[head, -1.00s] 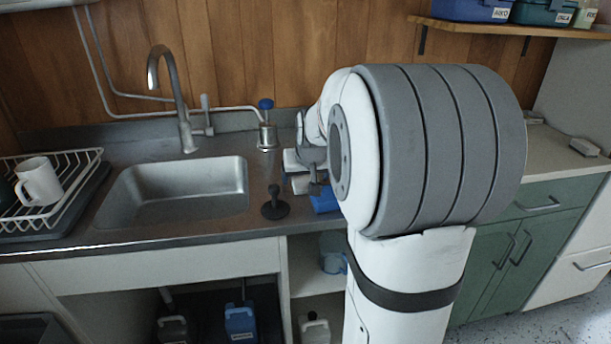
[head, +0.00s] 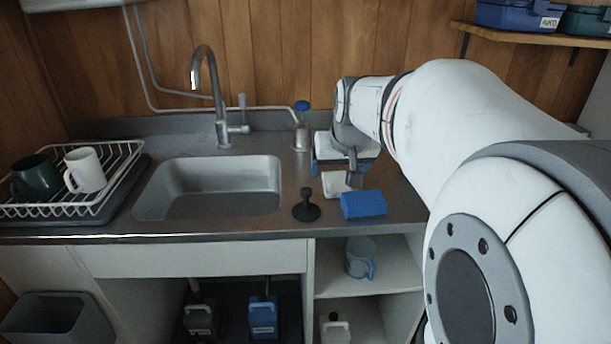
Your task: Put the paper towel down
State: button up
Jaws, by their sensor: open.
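A small white square piece (head: 335,186), which looks like the folded paper towel, lies on the counter left of the blue block (head: 363,204). My gripper (head: 354,179) points down just above and beside its right edge. Only part of the gripper shows, and it is open. I cannot tell whether a finger touches the white piece. Behind the gripper is a white item with blue ends (head: 325,146), partly hidden by my wrist.
The sink (head: 215,188) with its faucet (head: 213,90) is to the left. A black knobbed stopper (head: 306,206) stands close left of the blue block. A blue-topped dispenser (head: 301,130) is behind. The dish rack (head: 115,189) holds two mugs. My arm hides the counter's right side.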

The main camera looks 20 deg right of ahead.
jog(key=s+a+f+n+g, duration=0.1)
jog(key=s+a+f+g, duration=0.1)
jog(key=s+a+f, duration=0.4)
jog(key=s+a+f+n+g+y, duration=0.1)
jog(key=s+a+f+g, duration=0.1)
jog(key=s+a+f, duration=0.4)
jog(key=s, duration=0.4)
jog(key=shift+s+a+n, duration=0.15)
jog(key=shift+s+n, duration=0.2)
jog(key=shift+n, duration=0.05)
